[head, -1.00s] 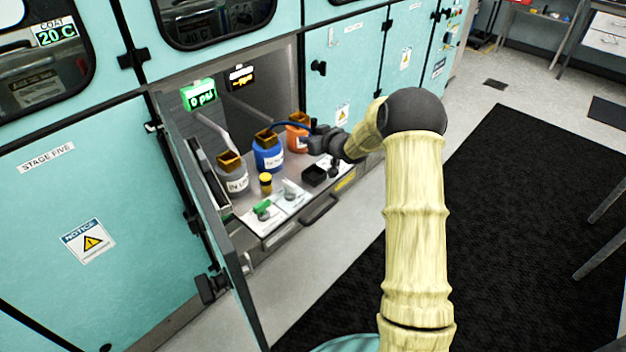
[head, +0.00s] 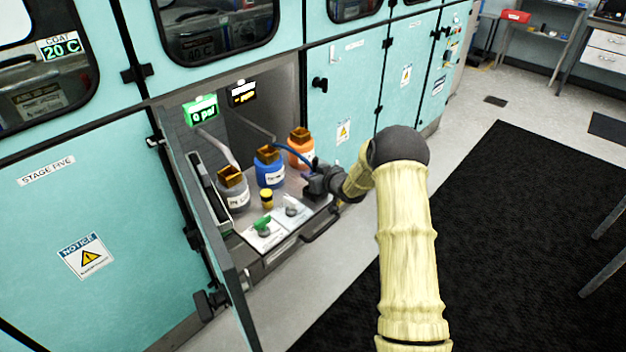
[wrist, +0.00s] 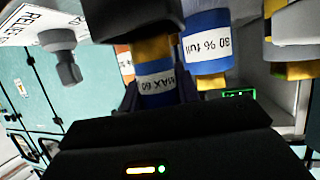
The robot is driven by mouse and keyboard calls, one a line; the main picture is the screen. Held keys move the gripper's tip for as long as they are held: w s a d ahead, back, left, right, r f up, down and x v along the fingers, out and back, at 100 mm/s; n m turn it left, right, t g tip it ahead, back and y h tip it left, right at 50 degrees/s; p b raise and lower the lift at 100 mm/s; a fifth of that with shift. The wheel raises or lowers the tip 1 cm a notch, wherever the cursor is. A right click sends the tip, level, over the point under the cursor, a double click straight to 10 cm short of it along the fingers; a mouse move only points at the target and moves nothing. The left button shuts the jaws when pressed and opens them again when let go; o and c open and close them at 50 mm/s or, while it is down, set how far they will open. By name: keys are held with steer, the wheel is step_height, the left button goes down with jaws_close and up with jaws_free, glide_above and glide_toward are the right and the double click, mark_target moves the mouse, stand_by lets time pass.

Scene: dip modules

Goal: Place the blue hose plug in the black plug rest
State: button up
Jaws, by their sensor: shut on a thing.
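My gripper (head: 317,183) is shut on the blue hose plug, at the right front of the pull-out shelf (head: 245,222). The plug (wrist: 155,80) shows between the fingers in the wrist view, with a blue "MAX 60" band and yellow parts. A blue hose (head: 293,152) runs from the gripper back towards the blue jar. In the wrist view a black block (wrist: 135,20), probably the black plug rest, overlaps the plug's far end. I cannot tell whether the plug is inside it. In the head view my gripper hides most of the rest.
Grey (head: 233,190), blue (head: 270,170) and orange (head: 301,150) jars stand behind on the shelf. A small yellow-and-black item (head: 267,198), a green-handled valve (head: 262,223) and a white-handled valve (head: 291,206) are left of my gripper. An open door (head: 215,245) bounds the left.

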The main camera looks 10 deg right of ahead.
steer(key=shift+f, duration=0.95)
steer(key=shift+f, duration=0.2)
steer(key=o, duration=1)
steer(key=shift+r, duration=0.1)
steer(key=shift+o, duration=0.2)
steer(key=shift+s+d+r, duration=0.2)
steer(key=shift+s+r, duration=0.05)
steer(key=shift+s, duration=0.05)
steer(key=v, duration=1.1)
